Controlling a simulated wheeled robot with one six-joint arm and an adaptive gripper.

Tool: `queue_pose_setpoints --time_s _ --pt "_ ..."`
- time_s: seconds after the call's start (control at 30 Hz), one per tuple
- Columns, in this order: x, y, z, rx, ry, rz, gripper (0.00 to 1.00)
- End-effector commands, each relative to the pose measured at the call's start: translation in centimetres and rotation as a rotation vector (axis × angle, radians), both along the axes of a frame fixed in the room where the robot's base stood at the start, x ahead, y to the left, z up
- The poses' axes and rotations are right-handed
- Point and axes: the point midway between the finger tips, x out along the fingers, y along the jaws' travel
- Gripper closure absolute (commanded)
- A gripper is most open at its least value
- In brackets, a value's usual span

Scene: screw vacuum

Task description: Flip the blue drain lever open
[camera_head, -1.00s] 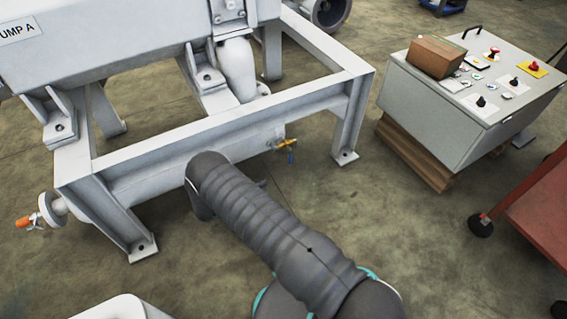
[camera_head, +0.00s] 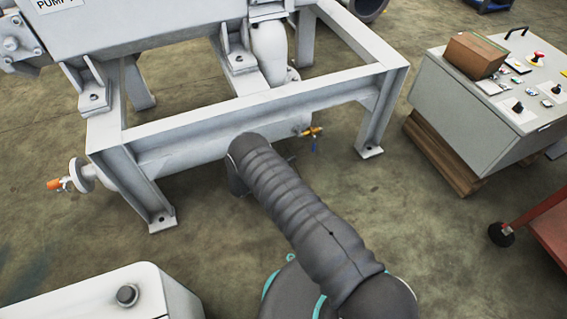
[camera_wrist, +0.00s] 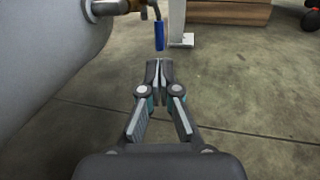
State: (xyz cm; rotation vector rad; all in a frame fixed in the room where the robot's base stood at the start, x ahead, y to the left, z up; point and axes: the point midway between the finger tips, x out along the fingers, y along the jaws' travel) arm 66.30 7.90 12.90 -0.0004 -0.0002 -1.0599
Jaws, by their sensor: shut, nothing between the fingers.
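The blue drain lever (camera_wrist: 159,36) hangs down from a brass valve (camera_wrist: 108,8) at the top of the wrist view. In the head view the brass valve (camera_head: 312,132) sticks out at the right end of the grey cylinder under the pump frame, with the small blue lever (camera_head: 314,146) below it. My gripper (camera_wrist: 160,64) is shut and empty. Its fingertips appear just below the lever's lower end in the wrist view, with a gap showing between them. In the head view my arm hides the gripper.
The grey cylinder (camera_wrist: 45,50) fills the left of the wrist view. A white frame leg (camera_head: 375,125) stands right of the valve. A control box (camera_head: 470,120) on wooden blocks and a red cart (camera_head: 550,225) are further right. Open floor lies between.

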Motion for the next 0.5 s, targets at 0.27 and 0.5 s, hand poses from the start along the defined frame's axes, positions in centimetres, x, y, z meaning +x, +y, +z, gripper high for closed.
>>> queue_pose_setpoints --time_s 0.27,0.5 --pt "2.4 -4.6 0.0 0.000 0.000 -0.003 1.00" --pt "3.7 -6.9 0.0 0.000 -0.001 -0.002 1.00"
